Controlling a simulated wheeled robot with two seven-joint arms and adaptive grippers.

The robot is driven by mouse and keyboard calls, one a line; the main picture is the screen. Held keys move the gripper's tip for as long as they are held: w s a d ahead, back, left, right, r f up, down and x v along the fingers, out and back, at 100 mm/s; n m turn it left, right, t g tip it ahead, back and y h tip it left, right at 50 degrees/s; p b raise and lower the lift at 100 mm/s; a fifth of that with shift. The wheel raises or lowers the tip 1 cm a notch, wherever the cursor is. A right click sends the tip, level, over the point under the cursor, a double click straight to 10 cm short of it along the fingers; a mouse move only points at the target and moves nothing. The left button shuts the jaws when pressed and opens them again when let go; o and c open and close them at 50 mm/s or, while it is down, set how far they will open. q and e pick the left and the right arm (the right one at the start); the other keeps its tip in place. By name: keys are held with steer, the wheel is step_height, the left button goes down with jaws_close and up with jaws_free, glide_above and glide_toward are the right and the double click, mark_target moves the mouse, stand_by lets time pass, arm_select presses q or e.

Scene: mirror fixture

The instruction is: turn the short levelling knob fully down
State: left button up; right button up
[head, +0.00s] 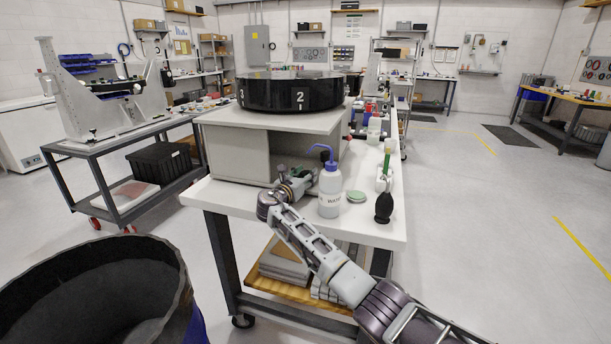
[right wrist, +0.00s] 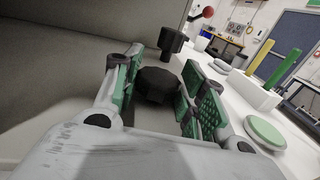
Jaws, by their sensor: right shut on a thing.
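The short levelling knob (right wrist: 156,84) is a black, faceted knob low between the green-padded fingers of my right gripper (right wrist: 163,92) in the right wrist view. The gripper is shut on it, with a pad on either side. A taller black knob (right wrist: 172,40) stands just beyond it. In the head view my right gripper (head: 296,184) is at the front of the grey box (head: 236,152), above the white bench top, and hides the short knob. A black round fixture (head: 290,93) marked with numbers sits on top of the box. My left gripper is not in view.
A white wash bottle (head: 330,192) with a blue spout stands right of my gripper. Beside it are a green-topped round pad (head: 356,196) and a black bulb blower (head: 384,207). The bench's front edge (head: 300,225) is close below my arm. A large dark bin (head: 100,285) stands at lower left.

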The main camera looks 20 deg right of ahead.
steer(key=shift+m+g+h, duration=0.5)
steer(key=shift+g+h, duration=0.1)
steer(key=shift+g, duration=0.1)
steer(key=o, duration=1)
steer(key=shift+o, duration=0.2)
steer(key=shift+v, duration=6)
